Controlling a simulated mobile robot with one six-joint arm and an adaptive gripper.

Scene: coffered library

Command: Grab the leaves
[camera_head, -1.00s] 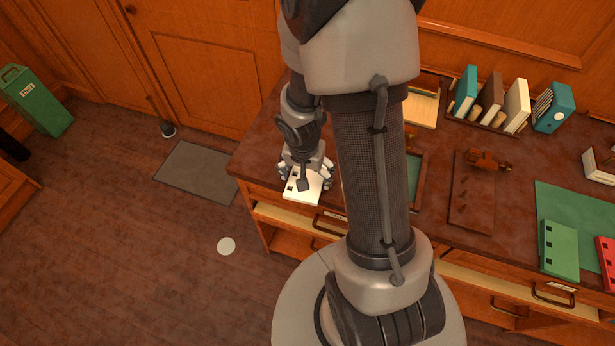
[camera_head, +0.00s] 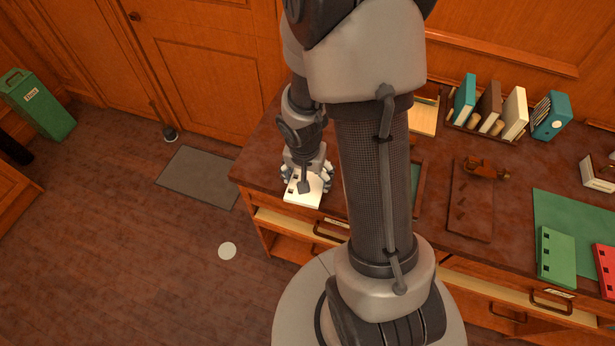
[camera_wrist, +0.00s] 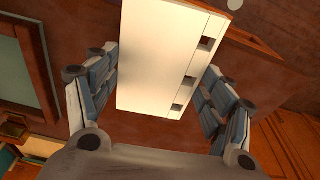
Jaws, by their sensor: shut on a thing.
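The leaves (camera_head: 307,191) show as a white block with dark square notches along one edge, at the left end of the dark desk top. In the wrist view the leaves (camera_wrist: 158,60) lie between the two blue-grey fingers, with the notches toward the right finger. My gripper (camera_head: 306,178) is shut on them from above. It also shows in the wrist view (camera_wrist: 160,95).
My arm hides the middle of the desk (camera_head: 265,150). To the right are a row of upright books (camera_head: 490,105), a brown board (camera_head: 470,200), a green binder (camera_head: 557,255) and a red one (camera_head: 606,262). A green bin (camera_head: 38,105) stands at the far left. Open floor lies left of the desk.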

